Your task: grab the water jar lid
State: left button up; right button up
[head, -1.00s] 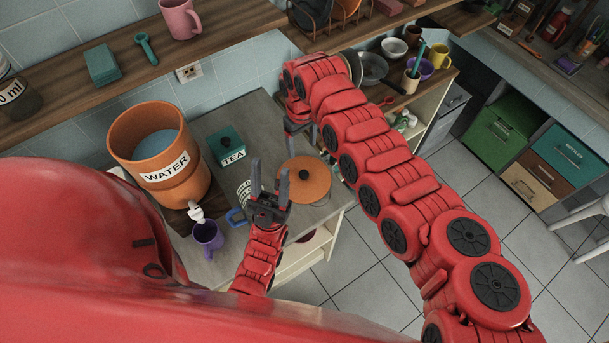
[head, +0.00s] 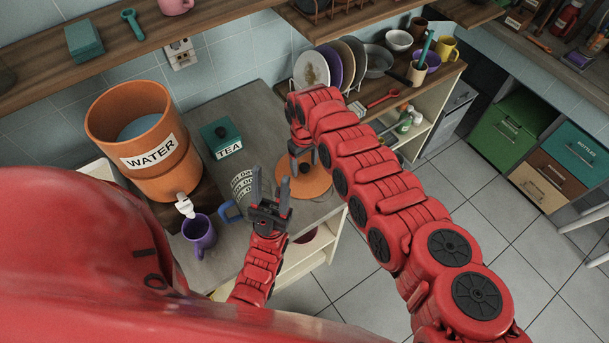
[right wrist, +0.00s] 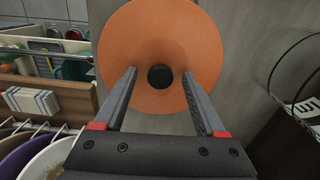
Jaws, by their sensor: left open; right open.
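The water jar (head: 150,145) is a large open orange pot with a "WATER" label, standing at the left of the grey counter in the head view. Its lid (head: 312,188) is an orange disc with a dark knob, lying flat on the counter; it also shows in the right wrist view (right wrist: 160,30). My right gripper (head: 302,158) is over the lid. In the right wrist view its open fingers (right wrist: 160,75) stand either side of the black knob (right wrist: 160,77), apart from it. My left gripper (head: 270,185) is open and empty, left of the lid, fingers pointing up.
A rack of plates (head: 330,66) stands behind my right arm. In the right wrist view, glass (right wrist: 292,75) is close on the right.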

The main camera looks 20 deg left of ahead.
jog(key=shift+r, duration=0.1)
grip_shut()
dwell(0.5)
